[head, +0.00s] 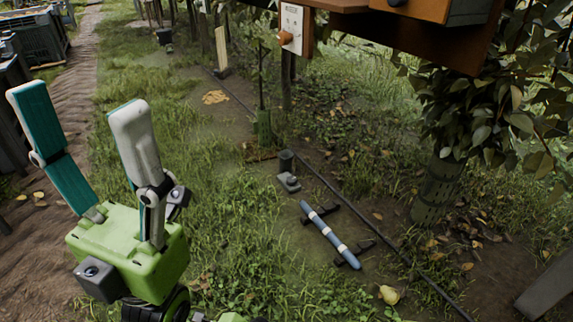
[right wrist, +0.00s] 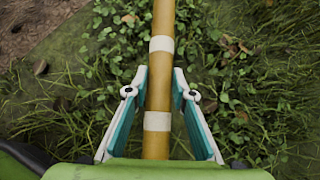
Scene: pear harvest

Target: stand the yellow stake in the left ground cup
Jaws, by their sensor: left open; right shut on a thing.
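The yellow stake (right wrist: 158,95) has white bands and shows in the right wrist view, running from the top edge down between the fingers of my right gripper (right wrist: 159,75). My right gripper is shut on it. The stake's ends are out of view, and neither it nor this gripper shows in the head view. A dark, short, upright cup (head: 286,161) stands on the soil near the middle of the head view; I cannot tell whether it is the left ground cup. My left gripper (head: 88,120) is open and empty at the left of the head view.
A blue stake (head: 330,235) with white bands lies on dark supports. A small grey block (head: 289,182) sits by the cup. A pear (head: 389,294) lies on the ground. A dark hose (head: 340,190) crosses the soil. A leafy tree (head: 485,120) stands right; grass lies left.

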